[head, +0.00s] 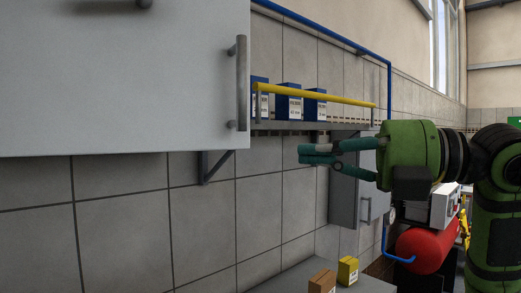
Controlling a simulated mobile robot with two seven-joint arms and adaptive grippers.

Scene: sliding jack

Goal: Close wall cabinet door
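A large light-grey cabinet door panel (110,80) fills the upper left of the head view, close to me. An upright bar handle (241,83) is near its right edge. Whether this panel stands open, and how far, I cannot tell. My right gripper (301,154) comes in from the right with its teal fingers pointing left. My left gripper is not in view.
A wall shelf with a yellow rail (318,95) holds blue boxes (289,101) behind the door edge. A smaller grey cabinet (345,195) hangs beyond my gripper. Below are a brown box (322,281), a yellow box (348,270) and a red tank (427,249).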

